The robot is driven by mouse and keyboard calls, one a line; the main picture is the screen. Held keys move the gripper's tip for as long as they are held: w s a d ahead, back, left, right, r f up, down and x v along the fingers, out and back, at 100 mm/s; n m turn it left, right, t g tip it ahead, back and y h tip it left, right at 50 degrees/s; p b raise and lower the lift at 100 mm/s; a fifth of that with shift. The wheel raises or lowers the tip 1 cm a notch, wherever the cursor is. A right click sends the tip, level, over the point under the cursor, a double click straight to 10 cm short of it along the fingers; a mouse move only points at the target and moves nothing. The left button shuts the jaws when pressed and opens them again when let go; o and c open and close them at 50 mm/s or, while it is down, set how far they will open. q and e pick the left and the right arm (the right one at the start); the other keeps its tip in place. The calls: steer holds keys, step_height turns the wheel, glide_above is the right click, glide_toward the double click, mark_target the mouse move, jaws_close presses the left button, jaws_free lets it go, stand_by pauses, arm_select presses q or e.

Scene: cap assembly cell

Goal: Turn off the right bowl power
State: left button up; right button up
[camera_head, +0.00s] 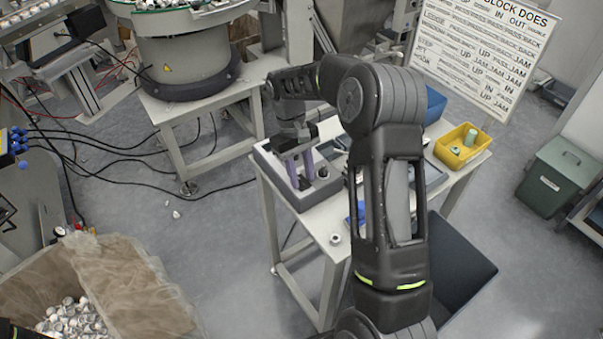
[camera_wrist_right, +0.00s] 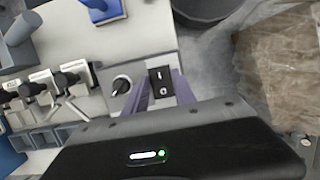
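A black rocker switch (camera_wrist_right: 161,86) marked I and O shows in the right wrist view, beside a black rotary knob (camera_wrist_right: 121,86) on a light grey control box. In the head view the grey box (camera_head: 308,199) stands on the white table's left end. My right gripper (camera_head: 307,172) points down over it, its two purple fingers apart. In the wrist view the fingers (camera_wrist_right: 160,96) lie either side of the switch; contact cannot be told. A bowl feeder (camera_head: 187,58) stands at the upper left. My left gripper is out of view.
A yellow bin (camera_head: 457,155) and a blue bin (camera_head: 435,105) sit on the white table's right side. A lined box of caps (camera_head: 72,318) is at lower left. Cables lie on the floor, and a green bin (camera_head: 558,178) stands at right.

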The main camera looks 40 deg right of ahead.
steer(key=shift+o, duration=1.3)
steer(key=shift+w+r, duration=0.2)
steer(key=shift+r, duration=0.3)
steer(key=v, duration=0.4)
steer(key=shift+r+b, duration=0.1)
steer(key=shift+b, duration=0.2)
steer(key=shift+p+v, duration=0.8)
steer(key=shift+p, duration=0.15)
steer(key=shift+w+r+p, duration=0.1)
steer(key=shift+r+p, duration=0.35)
steer(key=shift+p, duration=0.05)
